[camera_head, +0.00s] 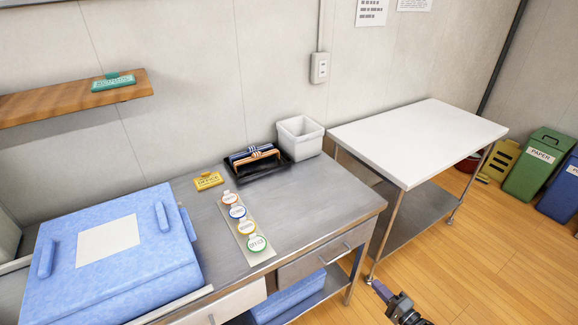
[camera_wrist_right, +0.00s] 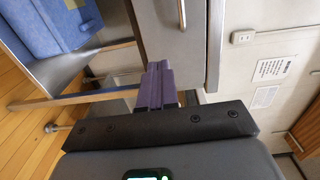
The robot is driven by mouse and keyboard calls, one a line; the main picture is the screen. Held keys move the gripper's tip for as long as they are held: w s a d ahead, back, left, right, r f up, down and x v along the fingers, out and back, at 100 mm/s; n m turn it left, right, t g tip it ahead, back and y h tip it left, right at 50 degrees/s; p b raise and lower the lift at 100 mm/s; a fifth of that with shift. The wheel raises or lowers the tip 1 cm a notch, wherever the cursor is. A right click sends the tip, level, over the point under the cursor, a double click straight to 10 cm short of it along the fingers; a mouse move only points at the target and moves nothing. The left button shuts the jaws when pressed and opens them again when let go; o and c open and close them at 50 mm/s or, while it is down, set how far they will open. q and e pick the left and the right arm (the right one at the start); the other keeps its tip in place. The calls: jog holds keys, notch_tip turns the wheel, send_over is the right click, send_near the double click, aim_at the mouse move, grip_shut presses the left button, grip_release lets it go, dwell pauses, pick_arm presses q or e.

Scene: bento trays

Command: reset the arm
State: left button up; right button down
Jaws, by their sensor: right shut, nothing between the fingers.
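My right gripper (camera_head: 381,290) shows at the bottom right of the head view, in front of the metal table's right end and above the wooden floor. Its purple fingers (camera_wrist_right: 157,82) are shut together with nothing between them in the right wrist view. The gripper is apart from the table and everything on it. My left gripper is in neither view.
The metal table (camera_head: 315,205) holds a strip of round tags (camera_head: 243,232), a yellow sign (camera_head: 208,181), a black tray (camera_head: 240,172), a white bin (camera_head: 300,138) and a blue box (camera_head: 150,265). A white-topped cart (camera_head: 420,140) stands right, with floor bins (camera_head: 540,165) beyond.

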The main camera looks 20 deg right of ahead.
jog(key=s+a+f+n+g+y, duration=0.25)
jog(key=s+a+f, duration=0.35)
jog(key=s+a, duration=0.4)
jog(key=s+a+r+n+g+h, duration=0.2)
jog(key=s+a+r+n, duration=0.1)
jog(key=a, duration=0.2)
jog(key=s+a+r+n+g+h, duration=0.2)
jog(key=s+a+n, duration=0.1)
jog(key=a, duration=0.3)
jog(key=s+d+r+n+g+h, duration=0.1)
jog(key=s+r+n+g+h, duration=0.2)
jog(key=s+r+n+g, duration=0.65)
notch_tip(320, 180, up, 39)
jog(key=s+m+t+p, duration=0.1)
jog(key=t+p, duration=0.1)
jog(key=p, duration=3.6)
jog(key=shift+s+t+p, duration=0.15)
jog(key=shift+t+p, duration=0.15)
jog(key=shift+p, duration=0.05)
jog(key=shift+d+r, duration=0.1)
